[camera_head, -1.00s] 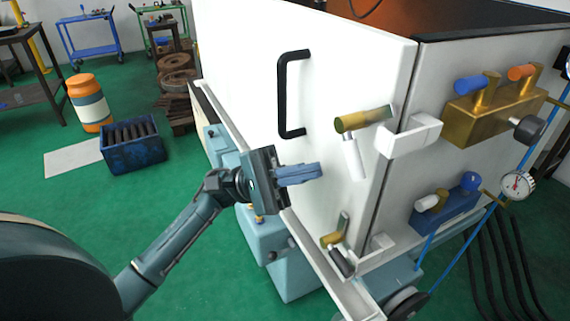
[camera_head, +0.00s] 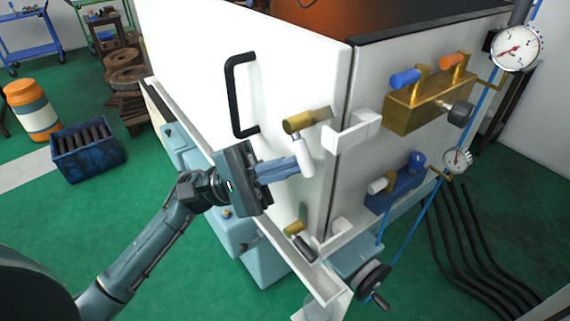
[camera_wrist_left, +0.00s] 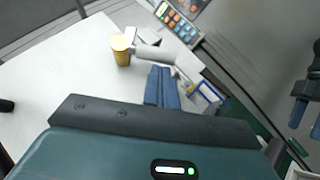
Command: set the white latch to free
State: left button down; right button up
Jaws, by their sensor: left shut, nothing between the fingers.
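The white latch (camera_head: 303,158) is a white handle hanging down, slightly slanted, from a brass barrel (camera_head: 300,122) near the right edge of the white door. A white U-shaped bracket (camera_head: 352,131) sits right of it. My left gripper (camera_head: 297,167) is shut and empty, its blue fingertips beside the handle's left side. I cannot tell whether they touch it. In the left wrist view the shut fingers (camera_wrist_left: 162,70) lie just below the white latch (camera_wrist_left: 153,53), and the yellow barrel end (camera_wrist_left: 121,50) is to their left. My right gripper is not in the head view.
A black door handle (camera_head: 234,95) is up and left of my gripper. A black-handled latch (camera_head: 302,245) sits below. On the side face are a brass block (camera_head: 415,108) with blue and orange knobs and a blue block (camera_head: 395,195). Gauges stand at the right.

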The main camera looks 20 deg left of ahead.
pick_arm(q)
jog(key=shift+s+d+n+t+b, duration=0.15)
jog(key=shift+n+t+b, duration=0.15)
jog(key=shift+t+b, duration=0.2)
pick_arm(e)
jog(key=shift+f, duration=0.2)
